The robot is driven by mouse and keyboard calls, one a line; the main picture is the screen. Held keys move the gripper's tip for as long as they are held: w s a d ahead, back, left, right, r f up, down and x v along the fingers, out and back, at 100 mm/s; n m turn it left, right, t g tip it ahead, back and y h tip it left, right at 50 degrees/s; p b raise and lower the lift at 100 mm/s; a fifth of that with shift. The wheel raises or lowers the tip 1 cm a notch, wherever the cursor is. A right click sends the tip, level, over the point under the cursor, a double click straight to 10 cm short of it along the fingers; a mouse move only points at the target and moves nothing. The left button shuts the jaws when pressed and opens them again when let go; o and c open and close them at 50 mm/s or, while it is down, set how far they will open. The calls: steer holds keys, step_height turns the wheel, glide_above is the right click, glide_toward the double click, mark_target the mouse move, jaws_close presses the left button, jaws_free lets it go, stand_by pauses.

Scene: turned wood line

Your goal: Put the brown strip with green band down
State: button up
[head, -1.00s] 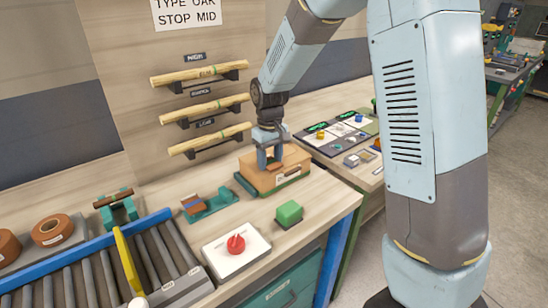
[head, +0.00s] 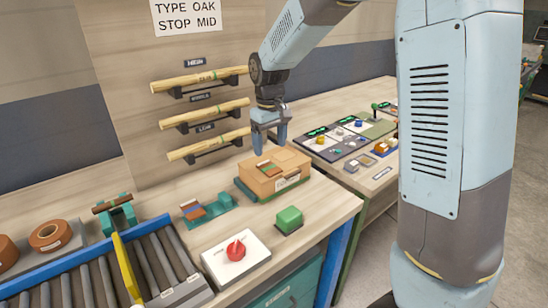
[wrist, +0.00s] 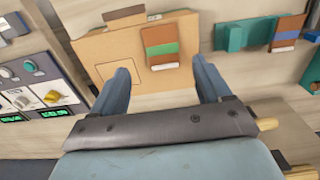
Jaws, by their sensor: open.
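The brown strip with green band (wrist: 161,40) lies on top of the cardboard box (wrist: 108,55), close to one edge, with a white label at its end. In the head view the strip (head: 268,169) also shows on the box (head: 290,167). My gripper (head: 270,138) is above the box, pointing down. In the wrist view my gripper (wrist: 162,70) is open, its two fingers spread on either side of the strip and apart from it. Nothing is between the fingers.
A teal holder (head: 217,209) with other coloured strips is left of the box. A green block (head: 289,219) and a red knob on a white plate (head: 236,250) are in front. Wooden rods (head: 205,117) hang on the wall behind. A roller conveyor (head: 85,275) is at the left.

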steer(key=shift+r, duration=2.6)
steer(key=s+d+r+m+t, duration=0.3)
steer(key=s+d+r, duration=0.5)
steer(key=s+d, duration=0.4)
steer(key=s+d+m+t, duration=0.2)
steer(key=s+d, duration=0.5)
steer(key=s, duration=0.6)
steer(key=shift+s+d+m+t, duration=0.3)
steer(key=shift+d+m, duration=0.1)
steer(key=shift+m, duration=0.5)
steer(key=shift+s, duration=0.1)
